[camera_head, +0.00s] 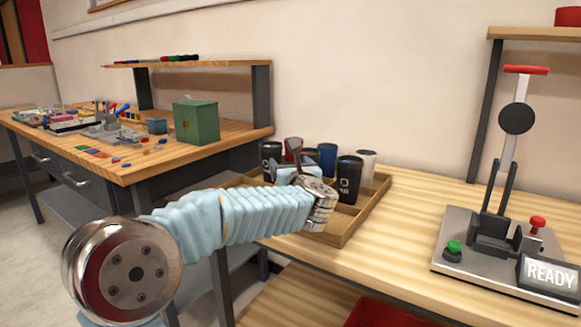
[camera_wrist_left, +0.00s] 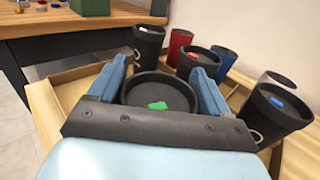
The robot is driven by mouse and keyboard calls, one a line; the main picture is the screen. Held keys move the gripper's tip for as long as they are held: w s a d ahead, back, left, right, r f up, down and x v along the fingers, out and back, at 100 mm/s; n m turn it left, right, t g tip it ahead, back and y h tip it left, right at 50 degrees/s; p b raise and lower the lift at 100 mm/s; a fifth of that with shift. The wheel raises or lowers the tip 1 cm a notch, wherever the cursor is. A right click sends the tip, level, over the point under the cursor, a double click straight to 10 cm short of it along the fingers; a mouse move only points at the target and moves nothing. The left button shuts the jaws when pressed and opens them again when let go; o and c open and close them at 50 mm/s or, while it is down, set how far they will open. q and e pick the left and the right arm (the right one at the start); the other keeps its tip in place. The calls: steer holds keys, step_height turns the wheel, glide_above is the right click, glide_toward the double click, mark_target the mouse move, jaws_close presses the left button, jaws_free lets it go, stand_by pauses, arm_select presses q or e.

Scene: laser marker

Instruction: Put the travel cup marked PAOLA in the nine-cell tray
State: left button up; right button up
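My left gripper (camera_wrist_left: 160,78) is over the nine-cell tray (camera_head: 338,238), with its two blue-grey fingers against opposite sides of a black travel cup (camera_wrist_left: 145,88). That cup has a dark round top with a green mark on it. Its side is hidden, so no name can be read. Whether its base touches the tray is also hidden. In the head view my left gripper (camera_head: 293,152) and wrist cover it. Another black cup (camera_head: 348,182) in the tray bears pale lettering that I cannot read fully. My right gripper is not in view.
Other cups stand close by in the tray: red (camera_wrist_left: 180,42), blue (camera_wrist_left: 226,54), white (camera_head: 367,163) and black (camera_wrist_left: 148,40). The laser marker or press (camera_head: 495,240) with a READY display stands at right. Bench (camera_head: 405,225) between is clear. A green box (camera_head: 196,121) stands on the left table.

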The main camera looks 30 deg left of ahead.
arm_select(q)
steer(key=o, duration=0.4)
steer(key=shift+r, duration=0.15)
steer(key=b+v, duration=0.2)
steer(key=v, duration=1)
